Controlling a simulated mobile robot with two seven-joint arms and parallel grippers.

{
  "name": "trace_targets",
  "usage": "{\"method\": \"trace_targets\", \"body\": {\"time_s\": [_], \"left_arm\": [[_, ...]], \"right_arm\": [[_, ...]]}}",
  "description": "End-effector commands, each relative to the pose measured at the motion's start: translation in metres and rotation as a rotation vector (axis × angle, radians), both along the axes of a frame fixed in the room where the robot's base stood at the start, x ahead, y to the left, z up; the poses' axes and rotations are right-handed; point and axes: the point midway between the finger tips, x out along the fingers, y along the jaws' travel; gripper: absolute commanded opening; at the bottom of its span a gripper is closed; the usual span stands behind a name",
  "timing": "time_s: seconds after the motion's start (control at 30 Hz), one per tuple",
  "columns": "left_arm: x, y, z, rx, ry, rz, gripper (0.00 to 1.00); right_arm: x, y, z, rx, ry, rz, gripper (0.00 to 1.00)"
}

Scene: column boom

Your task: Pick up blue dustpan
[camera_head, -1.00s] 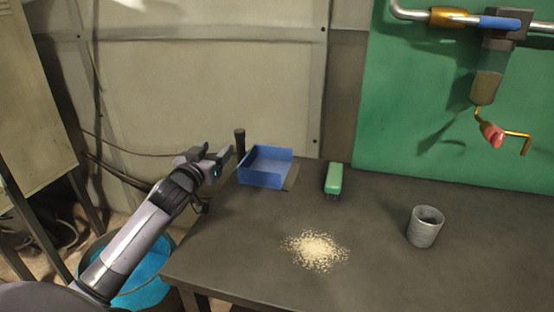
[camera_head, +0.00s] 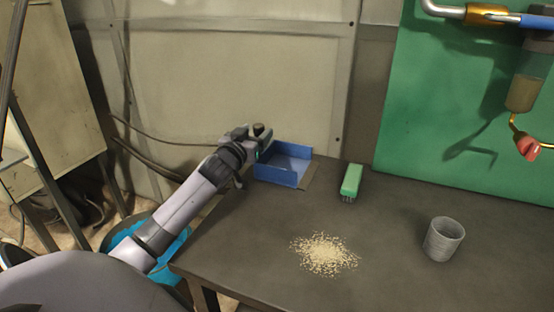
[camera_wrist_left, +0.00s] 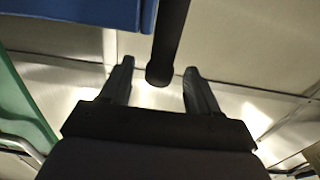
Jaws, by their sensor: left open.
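The blue dustpan (camera_head: 287,167) sits on the back left part of the dark table, its open side toward the right. Its dark handle (camera_wrist_left: 170,40) shows in the left wrist view, with the blue pan (camera_wrist_left: 75,10) at the top left. My left gripper (camera_head: 264,136) is at the back left of the pan, by the handle. In the left wrist view my left gripper (camera_wrist_left: 155,75) is open, and the handle's end lies between the two fingers with gaps on both sides. In the head view the gripper mostly hides the handle. My right gripper is not in view.
A green brush (camera_head: 352,181) lies right of the dustpan. A pile of pale crumbs (camera_head: 324,255) is at the table's middle and a grey ribbed cup (camera_head: 442,240) stands to the right. A blue bucket (camera_head: 170,258) is on the floor left of the table (camera_head: 240,240).

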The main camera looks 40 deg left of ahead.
Motion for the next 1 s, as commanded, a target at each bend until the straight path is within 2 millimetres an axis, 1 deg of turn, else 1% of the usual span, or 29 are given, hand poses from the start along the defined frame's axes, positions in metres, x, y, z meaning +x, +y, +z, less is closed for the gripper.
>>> {"method": "trace_targets", "body": {"time_s": [0.1, 0.2, 0.3, 0.53, 0.57, 0.6, 0.67, 0.7, 0.73, 0.77, 1.0], "left_arm": [[0.013, 0.004, 0.001, 0.0, -0.001, 0.001, 0.61], [0.019, 0.006, 0.0, 0.001, 0.0, 0.001, 0.61], [0.022, 0.007, 0.0, 0.001, 0.0, 0.0, 0.61], [0.023, 0.007, 0.0, 0.001, 0.0, 0.0, 0.61], [0.023, 0.007, 0.0, 0.001, 0.0, 0.0, 0.58], [0.023, 0.007, 0.0, 0.001, 0.0, 0.0, 0.45], [0.023, 0.007, 0.0, 0.001, 0.0, 0.0, 0.26], [0.023, 0.007, 0.0, 0.001, 0.0, 0.0, 0.13], [0.023, 0.007, 0.0, 0.001, 0.0, 0.0, 0.03], [0.023, 0.007, 0.0, 0.001, 0.0, 0.0, 0.0], [0.023, 0.007, 0.001, 0.001, -0.002, -0.001, 0.0]], "right_arm": [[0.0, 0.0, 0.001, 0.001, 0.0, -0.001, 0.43], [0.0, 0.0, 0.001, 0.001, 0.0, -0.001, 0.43], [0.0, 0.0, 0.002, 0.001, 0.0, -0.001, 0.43], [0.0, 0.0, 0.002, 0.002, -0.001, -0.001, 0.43], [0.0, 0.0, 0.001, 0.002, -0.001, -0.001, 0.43], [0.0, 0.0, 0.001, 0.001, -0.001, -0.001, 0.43], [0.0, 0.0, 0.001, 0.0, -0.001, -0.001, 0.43], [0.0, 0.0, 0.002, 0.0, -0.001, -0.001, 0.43], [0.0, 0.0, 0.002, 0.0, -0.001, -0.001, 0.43], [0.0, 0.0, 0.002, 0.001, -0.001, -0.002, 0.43], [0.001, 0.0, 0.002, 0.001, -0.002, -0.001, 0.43]]}}
